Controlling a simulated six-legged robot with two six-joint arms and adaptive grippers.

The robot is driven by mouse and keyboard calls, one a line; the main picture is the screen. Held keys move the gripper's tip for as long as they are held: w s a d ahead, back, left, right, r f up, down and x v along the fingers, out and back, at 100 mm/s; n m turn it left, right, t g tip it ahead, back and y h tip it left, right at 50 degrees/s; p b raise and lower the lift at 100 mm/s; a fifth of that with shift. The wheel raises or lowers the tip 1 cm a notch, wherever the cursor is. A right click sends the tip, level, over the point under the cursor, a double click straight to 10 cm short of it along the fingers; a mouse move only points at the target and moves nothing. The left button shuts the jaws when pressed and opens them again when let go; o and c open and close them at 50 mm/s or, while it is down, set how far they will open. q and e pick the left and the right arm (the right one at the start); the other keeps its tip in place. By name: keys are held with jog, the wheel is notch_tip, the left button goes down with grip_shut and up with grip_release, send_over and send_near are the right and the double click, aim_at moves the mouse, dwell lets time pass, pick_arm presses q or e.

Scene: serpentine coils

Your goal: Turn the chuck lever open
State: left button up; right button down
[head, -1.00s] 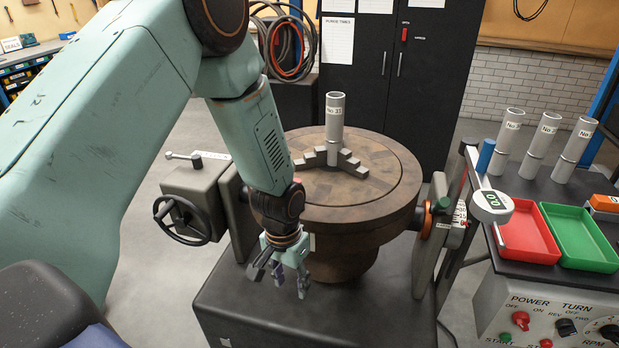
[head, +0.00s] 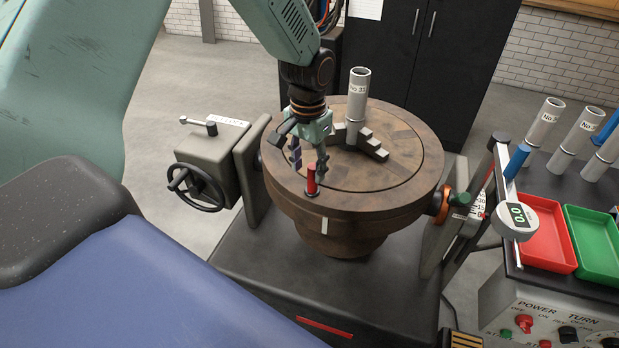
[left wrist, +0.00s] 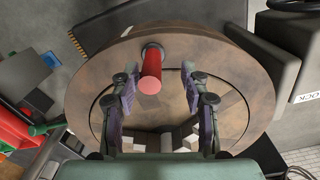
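The chuck lever appears to be the short red handle (head: 311,180) standing at the near edge of the round brown chuck table (head: 390,205). Its red end also shows in the left wrist view (left wrist: 151,85). My left gripper (head: 309,168) hangs over the near part of the table, just behind the handle in the head view. In the left wrist view my left gripper (left wrist: 159,80) is open, and the red handle appears between its spread fingers. I see no finger clearly touching it. My right gripper is in neither view.
A grey tube (head: 358,95) stands on the table among stepped jaws (head: 372,145), close to my left gripper. A handwheel (head: 195,188) and tilt-lock lever (head: 200,125) are at left. A dial gauge (head: 515,218), red tray (head: 548,245) and green tray (head: 597,240) are at right.

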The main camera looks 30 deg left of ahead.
aim_at(312, 182)
pick_arm(q)
jog(key=f, duration=0.1)
jog(key=d+f, duration=0.1)
jog(key=f, duration=0.1)
jog(key=shift+w+d+f, duration=0.1)
jog(key=shift+d+f, duration=0.1)
jog(key=shift+d, duration=0.2)
jog(key=shift+a+f, duration=0.2)
jog(key=shift+f, duration=0.15)
jog(key=shift+a+f, duration=0.35)
jog(key=shift+a, duration=0.35)
jog(key=shift+d+r, duration=0.15)
jog(key=shift+d, duration=0.55)
jog(key=shift+c, duration=2.2)
jog(key=shift+a, duration=0.45)
jog(key=c, duration=0.4)
jog(key=shift+d, duration=0.25)
grip_shut()
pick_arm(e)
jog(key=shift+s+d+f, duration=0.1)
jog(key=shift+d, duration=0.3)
pick_arm(q)
jog(key=shift+a, duration=0.1)
